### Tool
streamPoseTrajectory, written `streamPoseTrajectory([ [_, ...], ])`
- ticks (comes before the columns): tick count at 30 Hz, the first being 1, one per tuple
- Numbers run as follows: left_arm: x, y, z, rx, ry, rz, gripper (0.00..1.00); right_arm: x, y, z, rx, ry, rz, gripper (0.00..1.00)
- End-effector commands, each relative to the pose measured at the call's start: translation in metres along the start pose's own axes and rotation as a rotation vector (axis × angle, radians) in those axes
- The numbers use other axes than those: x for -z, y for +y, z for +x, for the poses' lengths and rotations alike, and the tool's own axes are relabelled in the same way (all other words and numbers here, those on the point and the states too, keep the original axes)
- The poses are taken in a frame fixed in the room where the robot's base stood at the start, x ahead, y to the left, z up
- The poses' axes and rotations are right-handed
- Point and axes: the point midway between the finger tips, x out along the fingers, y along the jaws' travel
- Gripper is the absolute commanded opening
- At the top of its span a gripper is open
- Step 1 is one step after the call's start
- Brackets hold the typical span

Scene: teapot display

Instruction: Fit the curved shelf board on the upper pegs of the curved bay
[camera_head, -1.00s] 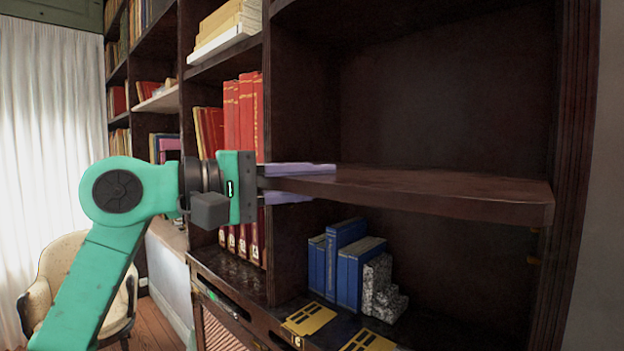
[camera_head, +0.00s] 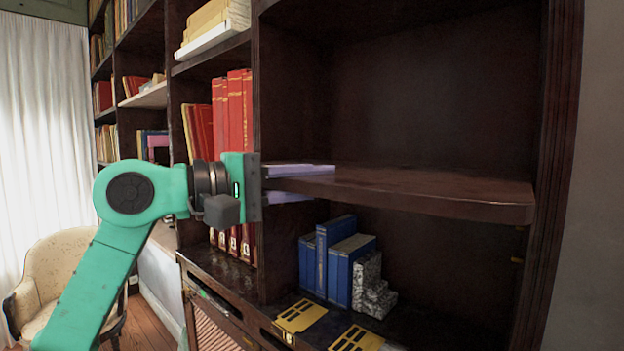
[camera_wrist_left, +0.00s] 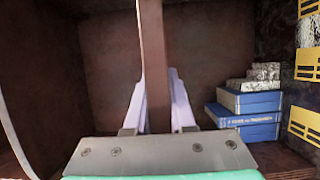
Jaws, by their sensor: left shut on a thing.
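The curved shelf board (camera_head: 430,190) is dark brown wood with a bowed front edge. It lies about level inside the curved bay (camera_head: 430,90), across most of its width. My left gripper (camera_head: 300,183) is shut on the board's left end, one pale finger above and one below. The left wrist view shows the board (camera_wrist_left: 153,60) edge-on between the two fingers (camera_wrist_left: 159,105). A small brass-coloured peg (camera_head: 517,260) shows on the bay's right side, below and apart from the board. Any pegs at board height are hidden. My right gripper is not in view.
Blue books (camera_head: 335,257) and a grey stepped stone bookend (camera_head: 372,290) stand on the bay's bottom below the board. Yellow flat pieces (camera_head: 301,316) lie in front. Red books (camera_head: 235,120) fill the bay to the left. An armchair (camera_head: 60,270) stands at left.

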Motion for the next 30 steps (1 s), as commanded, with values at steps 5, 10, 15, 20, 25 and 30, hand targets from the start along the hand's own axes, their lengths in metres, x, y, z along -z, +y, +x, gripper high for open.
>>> streamPoseTrajectory([
  [5,0.001,0.004,0.003,-0.009,0.0,0.003,0.0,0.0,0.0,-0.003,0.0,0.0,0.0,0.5],
  [10,0.002,0.004,0.006,-0.009,-0.001,0.003,0.0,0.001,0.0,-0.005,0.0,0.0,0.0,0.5],
  [15,0.004,0.004,0.01,-0.009,-0.001,0.002,0.0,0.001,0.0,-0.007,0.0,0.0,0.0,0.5],
  [20,0.005,0.004,0.013,-0.009,-0.001,0.002,0.0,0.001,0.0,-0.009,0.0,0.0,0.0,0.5],
  [25,0.007,0.004,0.016,-0.009,0.0,0.003,0.0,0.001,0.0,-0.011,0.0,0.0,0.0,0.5],
  [30,0.008,0.004,0.02,-0.009,0.0,0.003,0.0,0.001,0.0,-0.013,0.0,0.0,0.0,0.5],
])
